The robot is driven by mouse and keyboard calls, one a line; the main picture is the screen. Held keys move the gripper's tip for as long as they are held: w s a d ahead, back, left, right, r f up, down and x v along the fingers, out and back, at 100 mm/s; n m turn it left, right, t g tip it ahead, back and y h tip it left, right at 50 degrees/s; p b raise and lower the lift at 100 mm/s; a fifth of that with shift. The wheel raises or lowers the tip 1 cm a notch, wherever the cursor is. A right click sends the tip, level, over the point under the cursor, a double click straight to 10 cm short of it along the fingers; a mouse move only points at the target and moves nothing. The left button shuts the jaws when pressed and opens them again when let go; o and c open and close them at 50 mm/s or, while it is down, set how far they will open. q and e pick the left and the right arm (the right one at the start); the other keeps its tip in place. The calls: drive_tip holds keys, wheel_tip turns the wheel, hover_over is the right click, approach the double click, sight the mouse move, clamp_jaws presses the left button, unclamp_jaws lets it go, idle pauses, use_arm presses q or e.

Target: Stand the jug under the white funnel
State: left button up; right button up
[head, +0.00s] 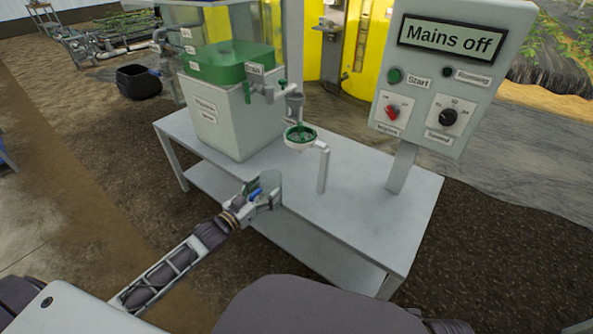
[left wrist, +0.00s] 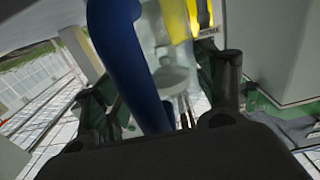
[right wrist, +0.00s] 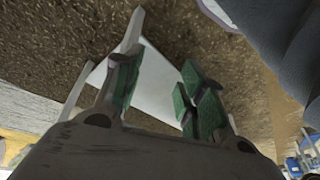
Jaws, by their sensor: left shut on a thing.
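The jug (head: 271,187) is clear and greyish with a blue handle, at the table's front edge in the head view. My left gripper (head: 257,197) is shut on its blue handle, which shows large in the left wrist view (left wrist: 125,62). The gripper hides part of the jug, and I cannot tell if its base touches the table. The white funnel (head: 301,146) with a green inside is held by a post, behind and right of the jug. My right gripper (right wrist: 157,95) is open and empty in the right wrist view; it is not in the head view.
The grey table (head: 375,205) has bare room in front and to the right. A white tank (head: 220,125) with a green top stands left of the funnel, with a tap (head: 262,88) on it. A control panel reading "Mains off" (head: 449,40) stands at the right.

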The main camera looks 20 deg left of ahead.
sight(277, 179)
use_arm(q)
drive_tip(key=shift+b+x, duration=0.3)
drive_tip(key=shift+x, duration=0.9)
drive_tip(key=shift+w+d, duration=0.1)
drive_tip(key=shift+w, duration=0.2)
drive_tip(key=shift+b+x, duration=0.45)
drive_tip(key=shift+x, duration=1.75)
drive_tip(key=shift+b+x, duration=1)
drive_tip(key=shift+x, duration=1.9)
use_arm(e)
wheel_tip(277, 179, down, 7)
drive_tip(key=w+a+t+y, duration=0.1)
drive_tip(key=a, duration=0.1)
drive_tip(key=shift+a+r, duration=0.15)
drive_tip(key=shift+r, duration=0.05)
use_arm(q)
drive_tip(key=shift+w, duration=0.15)
